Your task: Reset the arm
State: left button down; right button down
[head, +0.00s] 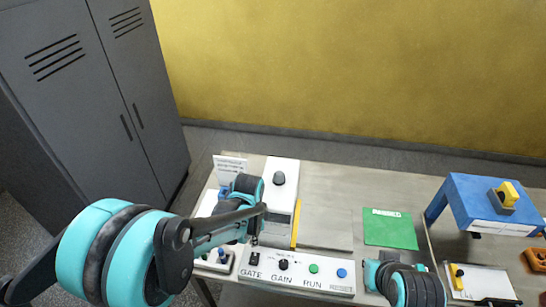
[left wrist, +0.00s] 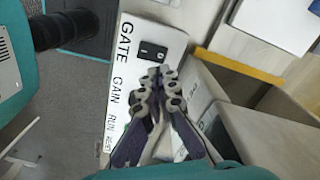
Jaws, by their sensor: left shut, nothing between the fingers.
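My left arm reaches in from the lower left of the head view. Its gripper (head: 256,238) is over the GATE end of a white control panel (head: 300,285). In the left wrist view the gripper (left wrist: 158,74) is shut and empty, its fingertips close to the black GATE switch (left wrist: 152,52); whether they touch cannot be told. The fingers hide much of the panel there. The head view shows the GATE switch (head: 255,259), a black GAIN knob (head: 283,265), a green button (head: 314,268) and a blue button (head: 342,272). My right arm shows at the bottom; its fingers are not clear.
A white machine with a black knob (head: 279,178) stands behind the panel, with a yellow strip (head: 296,224) beside it. A green mat (head: 390,229) lies mid-table. Grey lockers (head: 85,85) stand at left.

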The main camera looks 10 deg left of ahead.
pick_arm(q)
jog(key=s+a+r+n+t+b, duration=0.1)
jog(key=s+a+n+t+b, duration=0.1)
jog(key=s+n+b, duration=0.3)
jog(key=s+a+r+n+t+b, duration=0.1)
jog(key=s+a+n+t+b, duration=0.1)
jog(key=s+n+t+b, duration=0.3)
jog(key=shift+s+a+r+n+b, duration=0.15)
jog(key=shift+a+r+n+b, duration=0.25)
jog(key=shift+n, duration=0.8)
jog(key=shift+f, duration=0.15)
